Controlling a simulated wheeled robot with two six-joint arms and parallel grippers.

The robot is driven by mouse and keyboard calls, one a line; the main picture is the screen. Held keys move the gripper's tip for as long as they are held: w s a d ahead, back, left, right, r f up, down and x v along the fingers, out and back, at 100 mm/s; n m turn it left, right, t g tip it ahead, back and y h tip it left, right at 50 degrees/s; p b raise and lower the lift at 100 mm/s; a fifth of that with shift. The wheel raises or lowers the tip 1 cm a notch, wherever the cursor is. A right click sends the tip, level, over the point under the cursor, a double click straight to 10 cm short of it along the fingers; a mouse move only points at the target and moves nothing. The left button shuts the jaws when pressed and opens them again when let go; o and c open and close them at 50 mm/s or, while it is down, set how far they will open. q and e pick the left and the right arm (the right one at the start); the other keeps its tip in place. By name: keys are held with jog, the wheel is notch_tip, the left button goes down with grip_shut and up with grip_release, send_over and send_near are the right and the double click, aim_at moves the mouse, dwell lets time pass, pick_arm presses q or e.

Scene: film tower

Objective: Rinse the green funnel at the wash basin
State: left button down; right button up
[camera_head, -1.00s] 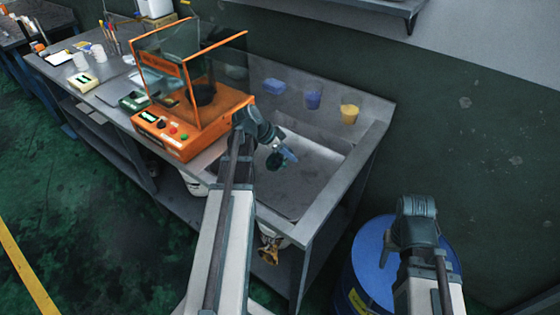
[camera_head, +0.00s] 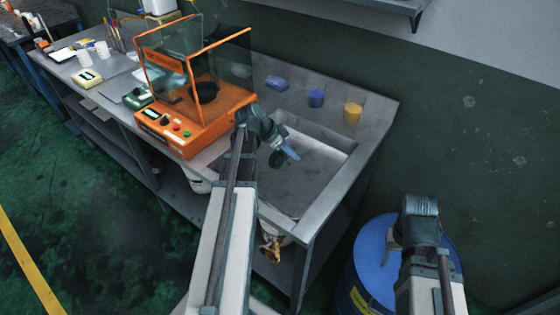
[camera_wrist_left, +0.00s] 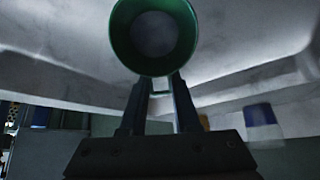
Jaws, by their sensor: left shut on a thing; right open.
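The green funnel (camera_wrist_left: 126,45) is held between the two fingers of my left gripper (camera_wrist_left: 160,92), its round mouth facing the left wrist camera. In the head view my left gripper (camera_head: 287,150) is over the wash basin (camera_head: 318,172), a grey sink set in the bench top. The funnel is small and dark there, mostly hidden by the gripper. I cannot tell whether it touches the basin. My right gripper (camera_head: 392,246) is open and empty, over the blue drum to the right of the bench.
An orange machine with glass panels (camera_head: 185,128) stands left of the basin. Blue (camera_head: 316,98) and yellow (camera_head: 352,112) cups and a blue block (camera_head: 276,84) sit behind it. The blue drum (camera_head: 362,262) stands right of the bench. The floor at left is clear.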

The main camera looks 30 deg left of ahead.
jog(key=shift+r, duration=0.15)
dwell(0.4)
notch_tip(320, 180, up, 13)
jog(key=p, duration=1.3)
jog(key=shift+f, duration=0.2)
dwell(1.9)
notch_tip(320, 180, up, 4)
jog(key=p, duration=0.4)
